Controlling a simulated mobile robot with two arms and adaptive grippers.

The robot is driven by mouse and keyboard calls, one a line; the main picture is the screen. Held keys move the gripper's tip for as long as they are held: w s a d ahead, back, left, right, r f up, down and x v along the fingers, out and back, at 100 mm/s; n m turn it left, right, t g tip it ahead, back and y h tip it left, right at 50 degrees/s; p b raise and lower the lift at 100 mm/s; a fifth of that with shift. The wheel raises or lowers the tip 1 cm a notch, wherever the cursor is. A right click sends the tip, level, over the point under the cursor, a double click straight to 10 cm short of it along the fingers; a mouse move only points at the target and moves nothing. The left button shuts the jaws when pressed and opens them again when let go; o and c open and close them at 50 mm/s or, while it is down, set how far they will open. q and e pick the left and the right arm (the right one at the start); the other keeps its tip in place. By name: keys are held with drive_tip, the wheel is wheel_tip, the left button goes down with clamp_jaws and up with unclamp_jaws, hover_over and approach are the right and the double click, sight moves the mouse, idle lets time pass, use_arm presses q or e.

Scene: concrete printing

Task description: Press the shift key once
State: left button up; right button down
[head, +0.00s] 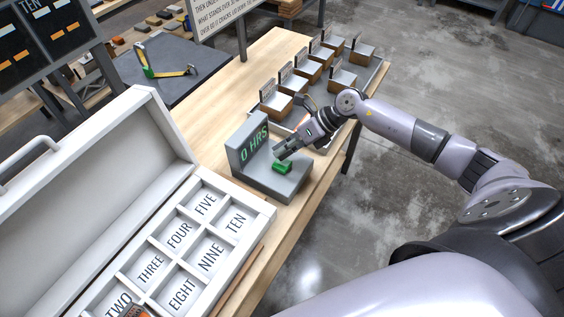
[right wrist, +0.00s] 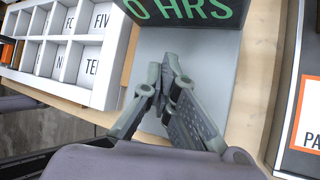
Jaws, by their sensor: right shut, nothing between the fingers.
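A grey L-shaped device (head: 268,178) stands on the wooden table, with a green "0 HRS" readout (head: 254,145) on its upright face. The green shift key (head: 283,167) sits on its low base. My right gripper (head: 281,152) is shut and empty, with its fingertips just above and behind the key in the head view. I cannot tell whether they touch it. In the right wrist view the closed fingers (right wrist: 168,72) point toward the readout (right wrist: 190,10) over the grey base (right wrist: 200,50), and the key is hidden. My left gripper is not in view.
A white compartment case (head: 262,210) with number labels and a raised lid lies to the left of the device. Several small blocks with upright cards (head: 275,103) stand behind it on the table (head: 215,105). A dark side table (head: 180,88) holds an angled tool (head: 165,71).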

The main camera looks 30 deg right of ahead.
drive_tip(key=shift+f, duration=0.1)
idle(0.7)
drive_tip(key=shift+f+b, duration=0.35)
drive_tip(key=shift+b, duration=0.1)
drive_tip(key=shift+f+b, duration=0.5)
drive_tip(key=shift+f, duration=0.05)
idle(0.6)
drive_tip(key=shift+r, duration=0.15)
drive_tip(key=shift+r+p, duration=0.65)
drive_tip(key=shift+r, duration=0.15)
wheel_tip(320, 180, up, 5)
drive_tip(key=p, duration=0.3)
idle(1.0)
